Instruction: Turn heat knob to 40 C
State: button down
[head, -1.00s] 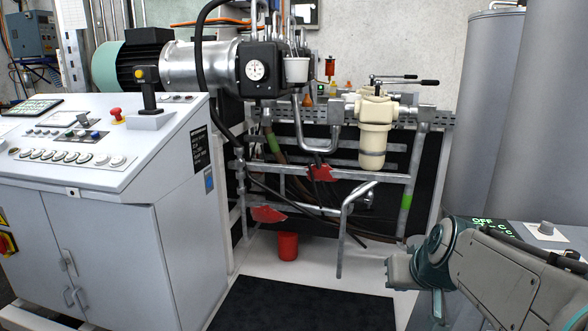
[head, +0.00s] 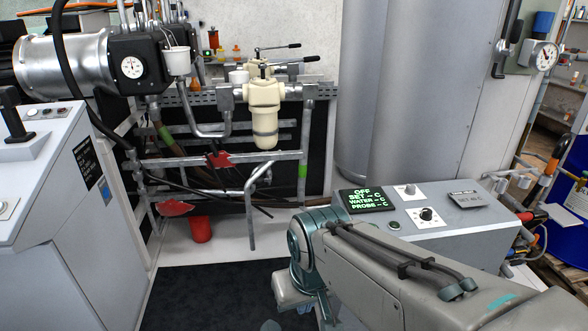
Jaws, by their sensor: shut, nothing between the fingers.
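A grey control box (head: 455,222) stands at the right of the middle in the head view. On its top are a black knob (head: 427,214) with a pale dial around it and a smaller silver knob (head: 407,190) behind it. I cannot read which one is marked for heat. A dark display (head: 367,199) with green letters reads OFF, with dashes for SET, WATER and PROBE. My arm crosses in front of the box and hides its front. My gripper is not in view; only arm links show.
A small label plate (head: 467,200) lies on the box's right; its print is unclear. A green button (head: 394,225) sits near the front. A large grey tank (head: 400,90) rises behind. A white console (head: 50,210) stands left. Dark matting (head: 215,295) lies clear between.

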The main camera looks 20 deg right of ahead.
aim_at(426, 213)
jog(key=z, duration=1.4)
jog(key=k, duration=0.5)
jog(key=u, duration=0.05)
jog(key=i, duration=1.15)
jog(key=z, duration=0.55)
